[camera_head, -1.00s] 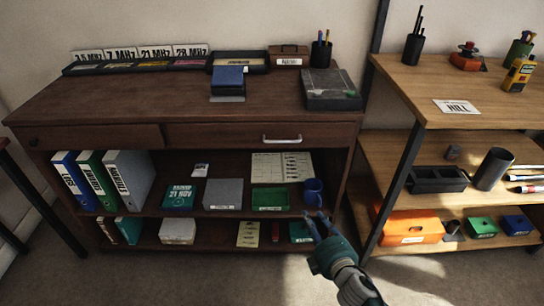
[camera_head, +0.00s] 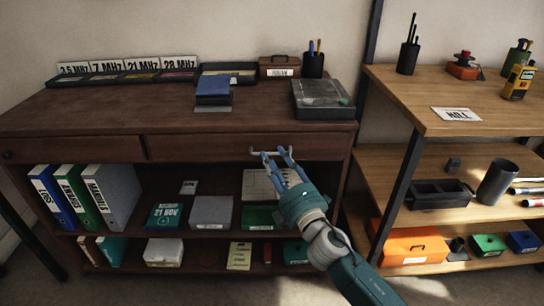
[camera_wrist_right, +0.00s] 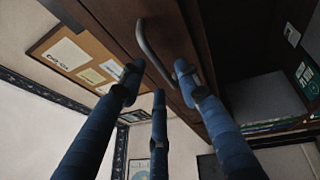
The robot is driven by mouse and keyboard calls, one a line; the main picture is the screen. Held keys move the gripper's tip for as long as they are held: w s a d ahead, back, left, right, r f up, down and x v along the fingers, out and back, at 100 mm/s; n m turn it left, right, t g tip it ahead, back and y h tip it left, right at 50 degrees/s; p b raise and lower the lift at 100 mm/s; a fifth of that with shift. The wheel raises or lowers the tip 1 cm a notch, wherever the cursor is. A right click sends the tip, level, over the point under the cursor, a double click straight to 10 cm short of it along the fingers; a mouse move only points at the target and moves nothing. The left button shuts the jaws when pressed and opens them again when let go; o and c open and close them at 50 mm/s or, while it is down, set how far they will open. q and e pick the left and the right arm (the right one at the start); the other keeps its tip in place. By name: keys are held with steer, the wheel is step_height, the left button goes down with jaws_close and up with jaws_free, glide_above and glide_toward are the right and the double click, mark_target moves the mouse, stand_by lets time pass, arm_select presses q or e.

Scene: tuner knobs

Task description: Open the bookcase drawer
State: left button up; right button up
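The dark brown bookcase (camera_head: 150,104) has a wide right-hand drawer (camera_head: 205,148) under its top, with its front flush and shut. Its silver bar handle (camera_head: 254,152) is partly covered by my right gripper (camera_head: 272,155). My right gripper is open, its blue fingers spread at the handle. In the right wrist view the curved handle (camera_wrist_right: 150,45) lies ahead of and between the spread fingertips (camera_wrist_right: 157,80). I cannot tell whether a finger touches it. My left gripper is not in view.
A narrower drawer (camera_head: 70,149) is at left. Binders (camera_head: 110,195), boxes and a card stand on the shelf below. A grey-topped box (camera_head: 320,100) sits above the handle on the bookcase top. A wooden shelf unit (camera_head: 400,100) stands close on the right.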

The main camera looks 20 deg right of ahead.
steer(key=shift+x, duration=1.05)
steer(key=shift+c, duration=0.2)
jaws_close()
steer(key=shift+s+f, duration=0.1)
